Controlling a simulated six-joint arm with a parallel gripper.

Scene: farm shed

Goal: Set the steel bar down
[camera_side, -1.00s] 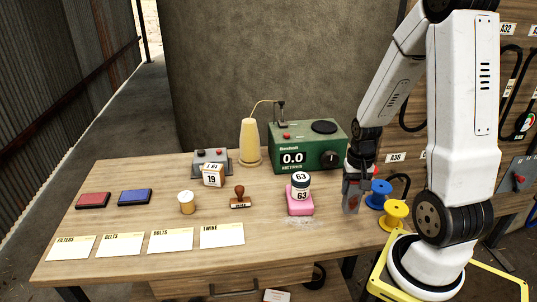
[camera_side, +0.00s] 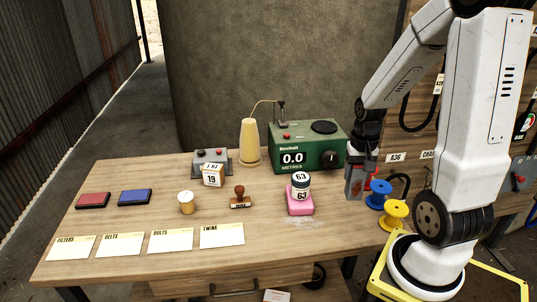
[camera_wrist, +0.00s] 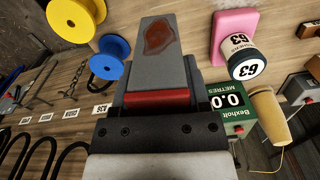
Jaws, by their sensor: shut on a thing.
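My gripper (camera_side: 366,160) is at the right end of the workbench, between the green meter and the blue spool. It is shut on a grey steel bar (camera_side: 354,185), which hangs below it, roughly upright. In the wrist view, the bar (camera_wrist: 140,55) points away from my gripper (camera_wrist: 158,98) and carries a rust-red patch near its far end. The bar's lower end is close to the bench; I cannot tell how large any gap is.
A blue spool (camera_side: 378,194) and a yellow spool (camera_side: 396,213) stand right of the bar. A white-labelled jar (camera_side: 300,181) sits on a pink block (camera_side: 300,206) to the left. The green meter (camera_side: 290,140) stands behind. Bare bench (camera_side: 262,262) lies in front.

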